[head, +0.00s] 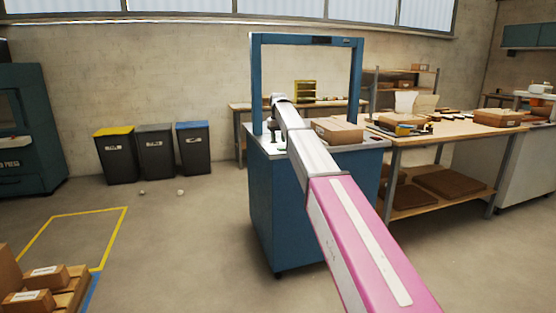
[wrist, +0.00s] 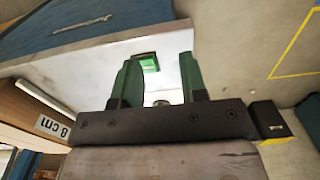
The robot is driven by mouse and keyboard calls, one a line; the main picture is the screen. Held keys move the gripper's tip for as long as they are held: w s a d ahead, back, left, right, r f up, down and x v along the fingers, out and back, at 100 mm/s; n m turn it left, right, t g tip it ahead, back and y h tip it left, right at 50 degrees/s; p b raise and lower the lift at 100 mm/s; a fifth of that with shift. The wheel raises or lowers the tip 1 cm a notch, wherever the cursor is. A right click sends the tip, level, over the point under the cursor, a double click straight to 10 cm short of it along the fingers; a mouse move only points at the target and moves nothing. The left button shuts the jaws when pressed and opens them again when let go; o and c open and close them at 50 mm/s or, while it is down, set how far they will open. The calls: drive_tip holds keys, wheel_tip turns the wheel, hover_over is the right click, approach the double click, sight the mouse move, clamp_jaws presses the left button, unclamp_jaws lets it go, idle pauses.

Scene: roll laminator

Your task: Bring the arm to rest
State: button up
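My arm reaches from the lower right of the head view to the white top of a blue machine (head: 255,205) with a tall blue arch (head: 257,85). My gripper (wrist: 158,62) shows two green fingers set wide apart in the wrist view. It is open, and nothing is clamped between the fingers. A small green piece (wrist: 149,66) lies on the white top beyond the fingertips. In the head view the gripper is small and its fingers are hard to make out at the machine's top.
A cardboard box (head: 337,131) sits on the machine's top beside my arm; its "8 cm" label (wrist: 52,126) shows in the wrist view. A cluttered workbench (head: 450,136) stands to the right. Bins (head: 155,153) stand at the back left. Floor to the left is mostly clear.

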drive_tip(key=s+d+f+m, duration=0.1)
drive_tip(key=s+d+f, duration=0.5)
drive_tip(key=s+f, duration=0.55)
drive_tip(key=s+d+f+m, duration=0.1)
drive_tip(key=s+d+f, duration=0.4)
drive_tip(key=s+f, duration=0.65)
drive_tip(key=s+d+f, duration=0.4)
drive_tip(key=s+f, duration=0.4)
drive_tip(key=s, duration=0.3)
drive_tip(key=s+d+f+m, duration=0.1)
drive_tip(key=s+d+f, duration=0.3)
drive_tip(key=s+f, duration=0.3)
drive_tip(key=s, duration=0.4)
drive_tip(key=shift+s+f, duration=0.35)
drive_tip(key=shift+f, duration=0.05)
drive_tip(key=shift+w, duration=0.1)
